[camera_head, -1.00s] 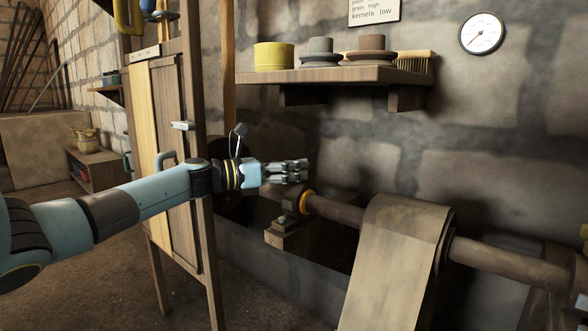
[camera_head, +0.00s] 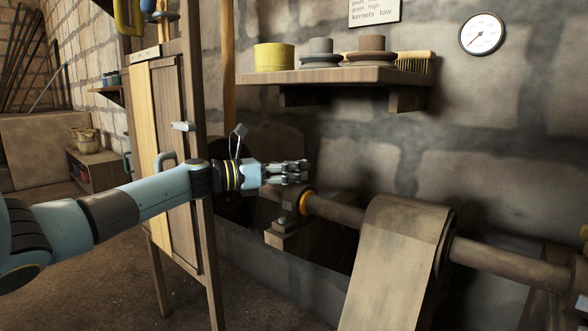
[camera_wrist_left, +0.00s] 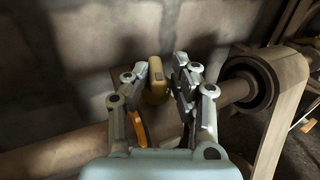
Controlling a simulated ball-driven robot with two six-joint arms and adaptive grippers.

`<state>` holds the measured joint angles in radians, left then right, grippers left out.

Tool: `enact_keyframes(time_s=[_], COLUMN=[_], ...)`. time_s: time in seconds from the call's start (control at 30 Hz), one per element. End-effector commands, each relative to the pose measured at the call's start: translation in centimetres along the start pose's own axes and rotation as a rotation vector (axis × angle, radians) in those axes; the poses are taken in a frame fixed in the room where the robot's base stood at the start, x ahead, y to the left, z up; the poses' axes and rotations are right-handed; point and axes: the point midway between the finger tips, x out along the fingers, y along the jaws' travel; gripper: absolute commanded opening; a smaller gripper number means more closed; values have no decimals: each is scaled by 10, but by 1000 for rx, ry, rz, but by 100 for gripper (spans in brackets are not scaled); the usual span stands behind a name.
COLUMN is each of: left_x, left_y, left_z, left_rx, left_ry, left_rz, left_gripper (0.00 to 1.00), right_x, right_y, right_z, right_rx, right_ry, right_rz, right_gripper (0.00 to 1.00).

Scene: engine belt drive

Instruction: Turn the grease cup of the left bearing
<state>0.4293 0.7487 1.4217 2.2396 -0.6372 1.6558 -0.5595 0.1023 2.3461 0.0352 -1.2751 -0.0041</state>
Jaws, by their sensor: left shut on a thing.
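The grease cup (camera_wrist_left: 157,80) is a small brass-coloured piece between the fingertips of my left gripper in the left wrist view. My left gripper (camera_head: 300,171) is just above the left bearing (camera_head: 290,222) in the head view, its fingers pointing right, and it is shut on the cup. The fingers hide the cup in the head view. The bearing sits on a wooden block by the wall, with an orange ring (camera_head: 306,202) on the shaft beside it. The ring also shows below the left finger in the wrist view (camera_wrist_left: 138,129).
The shaft (camera_head: 335,212) runs right from the bearing to a drum with a wide brown belt (camera_head: 394,262). A wooden shelf (camera_head: 345,75) with several pots and a brush is above. A wooden cabinet (camera_head: 175,150) stands behind my left arm.

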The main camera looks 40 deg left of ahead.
Motion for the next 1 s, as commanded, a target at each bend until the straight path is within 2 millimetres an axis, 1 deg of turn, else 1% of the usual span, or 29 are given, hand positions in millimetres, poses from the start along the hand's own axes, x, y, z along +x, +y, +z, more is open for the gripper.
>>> enact_keyframes(time_s=[0.03,0.07,0.13,0.17,0.8,0.87,0.97,1.0], left_x=[-2,-2,-2,-1,-1,-4,-16,-23], left_y=[7,7,7,7,3,3,3,3], left_z=[1,1,1,1,0,0,-1,-2], left_rx=[6,6,6,5,1,1,2,2], left_ry=[3,3,3,2,0,1,4,6], left_rz=[20,20,19,18,10,10,10,10], left_gripper=[0,28,37,38,38,38,38,38], right_x=[0,0,0,0,0,0,0,0], right_y=[0,0,0,0,0,0,0,0], right_z=[0,0,0,0,3,2,2,2], right_rx=[0,0,0,0,0,0,0,0], right_ry=[0,0,-1,-1,-6,-6,-4,-4], right_rz=[0,0,0,0,-1,-1,0,0], right_gripper=[40,40,40,40,40,40,40,40])
